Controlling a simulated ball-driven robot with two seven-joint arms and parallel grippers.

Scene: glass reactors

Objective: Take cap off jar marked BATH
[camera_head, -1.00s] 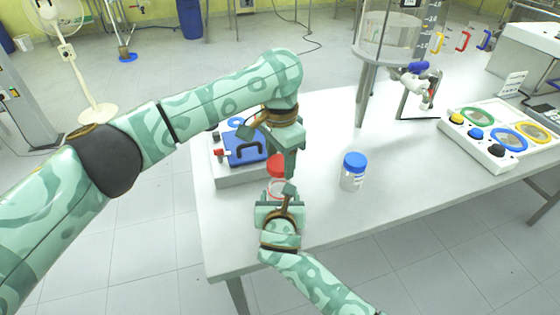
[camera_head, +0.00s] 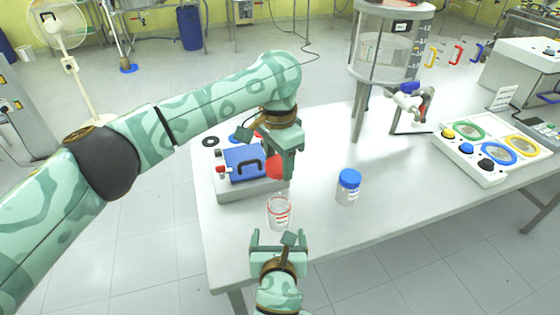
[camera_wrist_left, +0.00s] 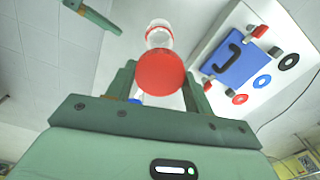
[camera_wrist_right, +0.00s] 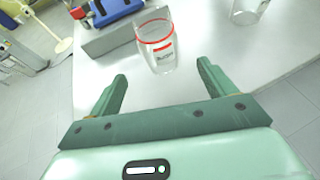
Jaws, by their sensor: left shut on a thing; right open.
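A clear jar (camera_head: 279,213) stands uncapped near the table's front left. Its red rim ring and red-marked label show in the right wrist view (camera_wrist_right: 158,50); the label is too small to read surely. My left gripper (camera_head: 283,166) is shut on a red cap (camera_head: 272,170), held above and apart from the jar; the cap shows between its fingers in the left wrist view (camera_wrist_left: 160,74). My right gripper (camera_head: 279,242) is open and empty, just in front of the jar and not touching it. A second clear jar with a blue cap (camera_head: 349,180) stands to the right.
A grey box with a blue, black-handled lid (camera_head: 244,160) sits behind the jar. A white panel with coloured rings (camera_head: 485,150) and a glass reactor (camera_head: 384,55) on legs stand farther right. The table middle around the blue-capped jar is clear.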

